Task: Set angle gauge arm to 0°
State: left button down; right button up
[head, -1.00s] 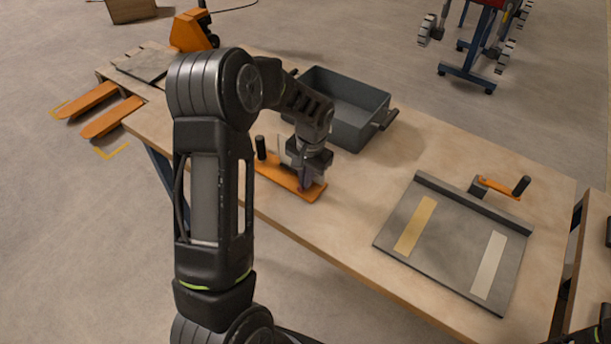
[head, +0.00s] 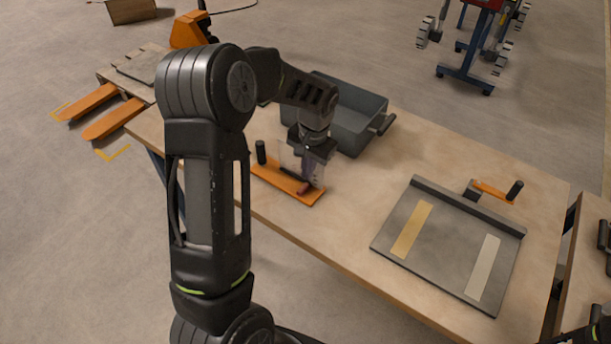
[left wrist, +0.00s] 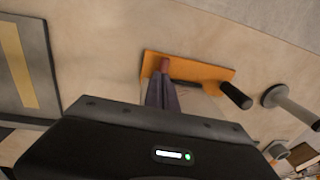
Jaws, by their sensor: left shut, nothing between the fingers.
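The angle gauge appears to be the orange base plate (head: 275,180) on the table, with a pale upright plate, a black knob (head: 261,152) and a small red piece (head: 305,187). My left gripper (head: 312,178) is over the right end of this base, pointing down, shut and empty. In the left wrist view the shut fingertips (left wrist: 163,80) are right by the red piece (left wrist: 164,65), above the orange base (left wrist: 205,73); whether they touch cannot be told. The gripper partly hides the pale plate, and no angle marking is readable.
A grey open bin (head: 352,133) stands just behind the gauge. A grey tilting bed (head: 453,249) with yellow and white strips lies to the right, with an orange crank (head: 493,191) behind it. Bare table lies between the gauge and the bed.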

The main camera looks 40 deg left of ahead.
pick_arm(q)
notch_tip(320, 180, up, 8)
jog(key=d+b, duration=0.1)
jog(key=shift+d, duration=0.3)
dwell(0.4)
